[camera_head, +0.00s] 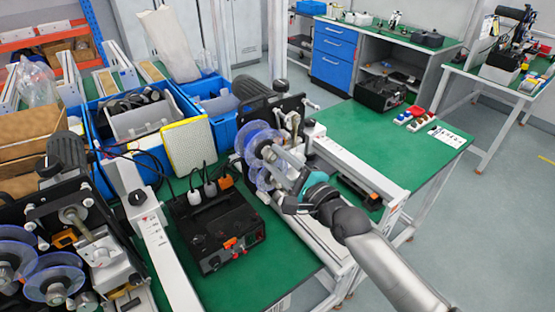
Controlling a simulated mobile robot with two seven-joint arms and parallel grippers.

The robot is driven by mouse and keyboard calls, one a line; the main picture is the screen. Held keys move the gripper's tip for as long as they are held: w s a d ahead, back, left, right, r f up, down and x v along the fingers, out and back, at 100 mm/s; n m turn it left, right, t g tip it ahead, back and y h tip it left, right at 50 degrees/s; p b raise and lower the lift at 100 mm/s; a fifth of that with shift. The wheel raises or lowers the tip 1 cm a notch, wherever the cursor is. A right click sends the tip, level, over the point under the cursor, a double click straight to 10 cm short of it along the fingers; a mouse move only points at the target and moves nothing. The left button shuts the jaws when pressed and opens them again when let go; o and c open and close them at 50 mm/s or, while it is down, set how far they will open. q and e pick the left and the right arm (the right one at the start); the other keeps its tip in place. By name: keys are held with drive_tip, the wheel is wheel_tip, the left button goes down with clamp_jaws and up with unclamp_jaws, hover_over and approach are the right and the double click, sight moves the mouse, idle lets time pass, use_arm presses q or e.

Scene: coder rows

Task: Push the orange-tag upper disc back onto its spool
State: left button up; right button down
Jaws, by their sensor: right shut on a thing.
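The upper disc (256,137), a clear blue-tinted reel disc, stands on the coder machine in the middle of the green bench. A lower clear disc (262,178) sits just below it. My right gripper (281,162) reaches in from the lower right and is shut at the right side of the upper disc, on its edge or hub. The fingertips and the spool behind are small and partly hidden, so the disc's seating cannot be told. An orange piece (226,182) shows left of the discs; I cannot tell whether it is the tag. My left gripper is out of view.
A black power unit (215,227) with plugs and cables stands left of the discs. A yellow-edged panel (187,146) and blue crates (128,150) are behind it. Another coder machine (65,245) fills the lower left. Bare green bench (390,145) lies at the right.

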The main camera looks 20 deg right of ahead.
idle(0.4)
drive_tip(key=shift+w+a, duration=0.2)
drive_tip(key=shift+w, duration=0.4)
idle(0.3)
drive_tip(key=shift+c, duration=2)
unclamp_jaws()
drive_tip(key=b+v, duration=0.1)
drive_tip(key=v, duration=1.4)
drive_tip(key=shift+s, duration=0.1)
